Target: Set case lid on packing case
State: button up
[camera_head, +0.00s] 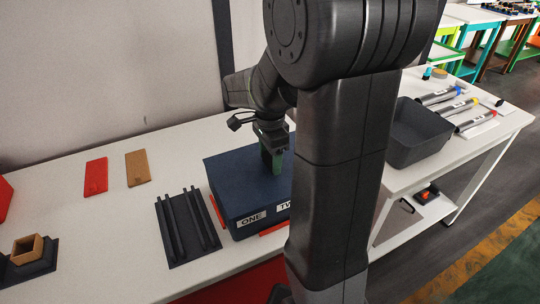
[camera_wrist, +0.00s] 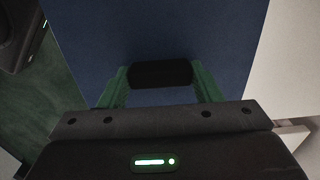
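The packing case (camera_head: 244,206) is a dark blue box on the white table, with labels "ONE" and "TW…" on its front; its right part is hidden behind my arm. The blue case lid (camera_head: 232,168) covers its top, with no clear gap between them; whether it is fully seated I cannot tell. In the wrist view the lid (camera_wrist: 160,30) fills the middle, with a dark handle (camera_wrist: 160,73). My gripper (camera_head: 272,160) points down over the lid. Its green fingers (camera_wrist: 160,80) stand at both ends of the handle and appear shut on it.
A dark slotted rack (camera_head: 187,228) stands left of the case. Red (camera_head: 95,176) and tan (camera_head: 138,168) plates lie farther left, and a tan square piece (camera_head: 28,249) sits on a dark base. A grey bin (camera_head: 418,138) and several marker-like tubes (camera_head: 460,107) are at the right.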

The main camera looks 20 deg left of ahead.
jog(key=o, duration=0.5)
jog(key=shift+c, duration=0.2)
notch_tip(320, 180, up, 14)
jog(key=shift+f, duration=0.15)
notch_tip(320, 180, down, 14)
jog(key=shift+f, duration=0.1)
notch_tip(320, 180, up, 2)
jog(key=shift+r+p, duration=0.1)
jog(key=shift+p, duration=0.4)
jog(key=shift+r, duration=0.5)
